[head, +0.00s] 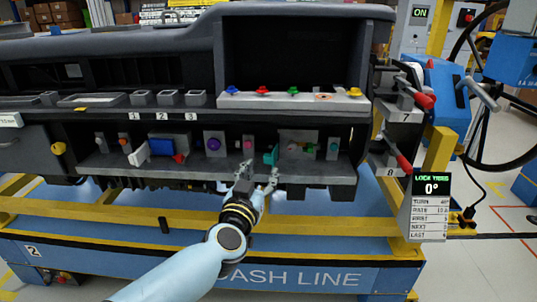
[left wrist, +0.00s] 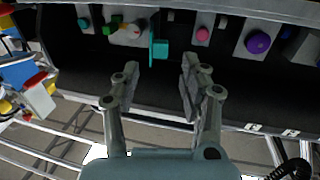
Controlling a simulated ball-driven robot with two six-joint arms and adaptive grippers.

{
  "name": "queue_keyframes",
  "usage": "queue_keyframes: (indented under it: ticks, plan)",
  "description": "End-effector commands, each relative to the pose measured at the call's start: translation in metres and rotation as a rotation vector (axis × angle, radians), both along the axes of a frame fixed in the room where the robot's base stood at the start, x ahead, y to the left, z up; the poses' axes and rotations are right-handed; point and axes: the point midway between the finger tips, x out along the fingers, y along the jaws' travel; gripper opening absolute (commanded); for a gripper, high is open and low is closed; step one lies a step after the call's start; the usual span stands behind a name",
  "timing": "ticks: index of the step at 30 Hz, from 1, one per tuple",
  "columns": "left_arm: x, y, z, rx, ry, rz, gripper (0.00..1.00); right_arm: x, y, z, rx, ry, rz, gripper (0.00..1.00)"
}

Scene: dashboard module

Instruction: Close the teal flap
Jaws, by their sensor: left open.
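The teal flap (head: 270,157) stands out from the lower shelf of the dashboard module, at the left side of a grey panel (head: 298,138). In the left wrist view the flap (left wrist: 152,44) is a thin upright teal plate seen nearly edge-on, with a small teal block at its right. My left gripper (head: 258,181) is open and empty in front of the shelf, just below and in front of the flap. In the left wrist view its fingers (left wrist: 160,85) are spread, with the flap beyond the gap, apart from them. My right gripper is not in view.
A pink knob (head: 248,143) and a purple knob (head: 213,144) sit left of the flap, a teal button (head: 333,147) to its right. The shelf's front lip (head: 315,177) runs below. Coloured knobs line the ledge above (head: 293,99). Levers with red grips (head: 420,100) stick out at right.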

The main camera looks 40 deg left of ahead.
Motion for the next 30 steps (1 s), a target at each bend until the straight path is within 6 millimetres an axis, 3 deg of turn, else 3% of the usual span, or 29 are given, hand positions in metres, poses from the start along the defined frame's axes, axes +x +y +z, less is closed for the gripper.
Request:
queue_keyframes:
  ticks: [3,9,15,23,30]
  plan:
    - [0.025,0.009,-0.001,0.002,-0.002,-0.001,0.44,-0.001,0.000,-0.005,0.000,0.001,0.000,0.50]
    - [0.056,0.021,-0.001,0.002,0.000,0.000,0.44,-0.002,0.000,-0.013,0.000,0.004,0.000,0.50]
    - [0.069,0.025,-0.001,0.001,0.001,-0.001,0.44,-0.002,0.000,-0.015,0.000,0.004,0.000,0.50]
    - [0.070,0.025,0.000,0.001,0.001,-0.001,0.44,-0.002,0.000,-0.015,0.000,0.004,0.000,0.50]
    - [0.070,0.025,0.000,0.001,0.001,-0.001,0.12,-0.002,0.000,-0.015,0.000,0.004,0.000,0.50]
